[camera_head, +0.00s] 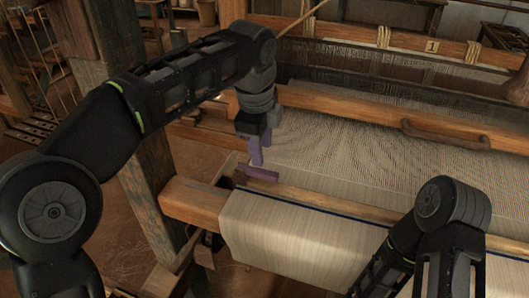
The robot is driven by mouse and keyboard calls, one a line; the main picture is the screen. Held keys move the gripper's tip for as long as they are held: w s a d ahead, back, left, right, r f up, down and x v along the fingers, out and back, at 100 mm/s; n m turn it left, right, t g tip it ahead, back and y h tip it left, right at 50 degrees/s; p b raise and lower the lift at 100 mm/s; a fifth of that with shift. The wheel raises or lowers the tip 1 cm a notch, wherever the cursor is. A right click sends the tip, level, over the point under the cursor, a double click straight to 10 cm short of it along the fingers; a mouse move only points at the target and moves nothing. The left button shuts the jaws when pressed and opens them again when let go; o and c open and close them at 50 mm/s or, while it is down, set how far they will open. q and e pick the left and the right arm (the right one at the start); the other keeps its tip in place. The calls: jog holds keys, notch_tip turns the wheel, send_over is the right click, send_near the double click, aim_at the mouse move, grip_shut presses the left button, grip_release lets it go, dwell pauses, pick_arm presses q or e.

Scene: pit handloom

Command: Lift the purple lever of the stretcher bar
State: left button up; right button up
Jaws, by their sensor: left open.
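The purple lever (262,174) lies low near the left end of the stretcher bar, at the left edge of the woven cloth, just behind the front beam. The stretcher bar itself is hard to tell from the cloth and beam. My left gripper (256,158) points down just above the lever, a little to its left. Its jaws are open, and the fingers look greyish purple. I cannot tell whether a fingertip touches the lever. My right arm shows at the lower right, but its gripper is outside the view.
The wooden front beam (190,203) carries the pale cloth (290,240) hanging over it. Behind the lever, warp threads (360,150) spread toward a wooden beater with a curved handle (445,135). A thick loom post (148,190) stands left of the lever.

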aim_at(264, 172)
pick_arm(q)
notch_tip(264, 172, down, 3)
jog(key=shift+w+f+b, duration=0.1)
jog(key=shift+f+b, duration=0.1)
jog(key=shift+b, duration=0.4)
jog(key=shift+w+d+f, duration=0.1)
jog(key=shift+w+f, duration=0.15)
jog(key=shift+f, duration=0.8)
jog(key=shift+w+d+f, duration=0.1)
jog(key=shift+w+f, duration=0.1)
jog(key=shift+f, duration=0.85)
jog(key=shift+c, duration=0.4)
grip_shut()
